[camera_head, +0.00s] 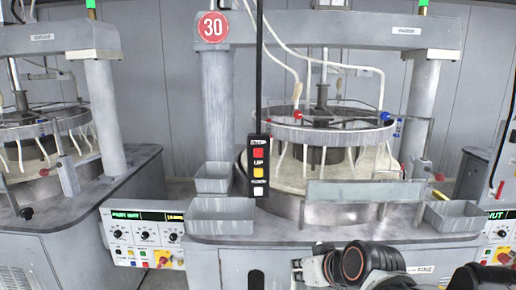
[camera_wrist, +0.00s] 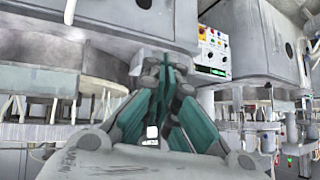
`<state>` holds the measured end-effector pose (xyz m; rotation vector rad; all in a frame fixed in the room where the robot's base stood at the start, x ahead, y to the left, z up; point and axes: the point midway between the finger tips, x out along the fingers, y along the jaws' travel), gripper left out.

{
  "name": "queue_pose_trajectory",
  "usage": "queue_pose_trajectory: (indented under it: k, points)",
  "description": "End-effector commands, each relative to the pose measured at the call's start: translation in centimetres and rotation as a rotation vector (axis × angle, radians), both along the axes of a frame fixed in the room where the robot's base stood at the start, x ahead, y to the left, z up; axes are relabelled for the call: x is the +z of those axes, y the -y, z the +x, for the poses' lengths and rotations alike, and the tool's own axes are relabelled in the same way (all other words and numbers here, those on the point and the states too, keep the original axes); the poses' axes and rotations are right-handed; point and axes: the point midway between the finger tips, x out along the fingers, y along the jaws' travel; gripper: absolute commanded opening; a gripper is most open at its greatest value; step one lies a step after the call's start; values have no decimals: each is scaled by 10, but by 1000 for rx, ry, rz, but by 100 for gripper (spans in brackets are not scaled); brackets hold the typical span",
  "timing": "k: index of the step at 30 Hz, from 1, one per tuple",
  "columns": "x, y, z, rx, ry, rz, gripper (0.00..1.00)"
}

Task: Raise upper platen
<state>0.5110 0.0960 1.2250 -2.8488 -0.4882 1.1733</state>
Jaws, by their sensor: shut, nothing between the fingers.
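The upper platen (camera_head: 336,133) is a round grey ringed disc on a central shaft, held beneath the overhead beam of the machine marked 30. Its underside stands above a pale lower platen (camera_head: 292,172), with a gap between them. A dark control pendant (camera_head: 258,165) hangs on a black pole in front, with a red button, an "UP" label, a yellow and a white button. My gripper (camera_wrist: 172,78) shows in the wrist view with teal finger pads drawn together and nothing held. In the head view my arm lies low at the bottom, below and right of the pendant, apart from it.
Grey bins (camera_head: 222,212) sit on the machine's front left edge, and another bin (camera_head: 455,216) sits at right. A translucent splash panel (camera_head: 364,192) stands at the front. A control panel (camera_head: 143,237) is at lower left. The wrist view appears upside down.

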Motion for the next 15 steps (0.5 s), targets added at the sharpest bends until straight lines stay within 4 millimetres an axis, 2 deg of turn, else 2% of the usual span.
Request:
queue_pose_trajectory:
  k: [1, 3, 15]
  points:
    - [25, -7, 11, 17, 13, 11, 0]
    - [40, -17, 24, 39, 32, 27, 0]
    - [114, -70, 84, 142, 147, 115, 0]
